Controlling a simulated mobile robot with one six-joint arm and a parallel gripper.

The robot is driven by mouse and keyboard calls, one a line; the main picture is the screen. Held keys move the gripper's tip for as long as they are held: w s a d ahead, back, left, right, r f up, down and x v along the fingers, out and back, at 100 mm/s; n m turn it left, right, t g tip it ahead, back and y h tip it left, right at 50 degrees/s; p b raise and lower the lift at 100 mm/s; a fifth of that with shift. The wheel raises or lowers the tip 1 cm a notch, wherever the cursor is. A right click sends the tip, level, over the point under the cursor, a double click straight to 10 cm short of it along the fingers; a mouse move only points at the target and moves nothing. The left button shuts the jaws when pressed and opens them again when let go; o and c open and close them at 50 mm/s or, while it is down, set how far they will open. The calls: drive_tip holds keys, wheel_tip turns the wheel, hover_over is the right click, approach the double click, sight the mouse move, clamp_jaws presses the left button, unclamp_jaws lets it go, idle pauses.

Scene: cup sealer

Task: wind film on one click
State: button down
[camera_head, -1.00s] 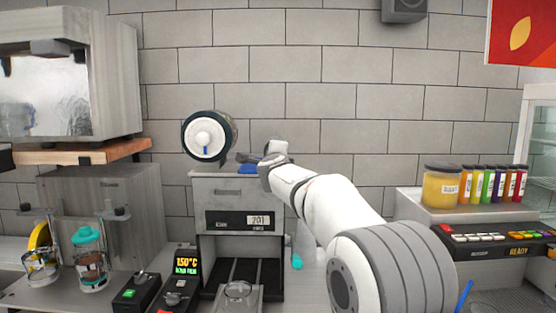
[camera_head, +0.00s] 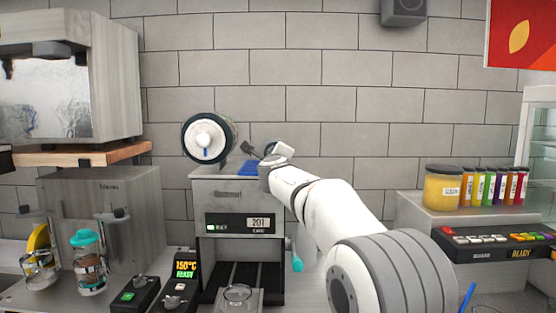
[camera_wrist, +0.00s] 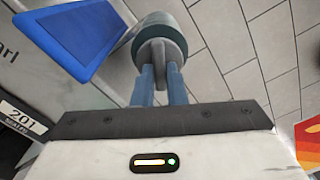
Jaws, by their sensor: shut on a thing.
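The cup sealer (camera_head: 237,222) stands mid-counter, its display reading 201 with a green light. The film roll (camera_head: 206,137), with a white hub and dark rim, sits above its top left. A blue plate (camera_head: 249,167) lies on its top and shows in the wrist view (camera_wrist: 82,32). In the wrist view my gripper (camera_wrist: 163,72) is shut on a rounded grey-blue knob (camera_wrist: 160,28); its fingers lie against the knob's near end. In the head view my arm reaches to the sealer's top right, and the grip there is too small to make out.
A temperature box (camera_head: 185,268) reading 150°C READY stands left of the sealer. A teal-lidded shaker (camera_head: 89,262) is further left. A yellow jar (camera_head: 443,187) and a button panel (camera_head: 495,240) are at right. A clear cup (camera_head: 237,295) sits low at the sealer's front.

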drive_tip(key=shift+f, duration=0.15)
drive_tip(key=c, duration=1.5)
unclamp_jaws()
drive_tip(key=shift+o, duration=0.2)
drive_tip(key=s+b, duration=0.2)
drive_tip(key=s, duration=0.6)
drive_tip(key=shift+b, duration=0.3)
drive_tip(key=shift+w, duration=0.1)
drive_tip(key=s+d+f+n+g, duration=0.5)
drive_tip(key=s+f+n, duration=0.3)
drive_tip(key=s+f, duration=0.3)
drive_tip(key=s+d+f+n+g, duration=0.5)
drive_tip(key=s+f+n, duration=0.3)
drive_tip(key=s, duration=0.8)
drive_tip(key=s+d+f+n+g, duration=0.4)
drive_tip(key=s+d+f+n, duration=0.2)
drive_tip(key=s+f, duration=0.8)
drive_tip(key=shift+s+d+f+n+g, duration=0.35)
drive_tip(key=shift+d+n+g, duration=0.05)
drive_tip(key=shift+n, duration=0.6)
